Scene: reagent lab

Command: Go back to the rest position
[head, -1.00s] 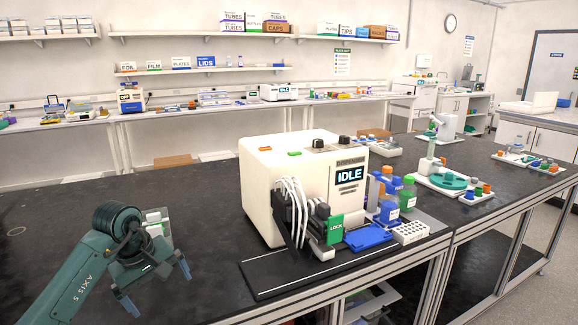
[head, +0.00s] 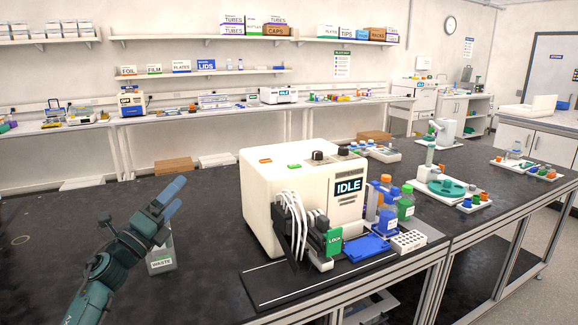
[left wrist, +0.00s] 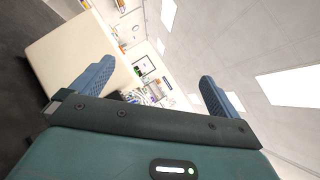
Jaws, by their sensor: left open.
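My left gripper (head: 172,197) is raised over the left part of the black bench in the head view, its blue fingers pointing up and to the right. In the left wrist view its two blue fingers (left wrist: 155,90) are spread apart with nothing between them. A clear waste container (head: 161,258) with a "WASTE" label stands on the bench beside and partly behind my left arm. My right gripper is in neither view.
A white machine (head: 268,205) reading "IDLE" stands right of my left gripper, with blue and green bottles (head: 388,218), a blue tray (head: 366,248) and a white rack (head: 408,241) beside it. The bench (head: 60,255) left of my arm is clear.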

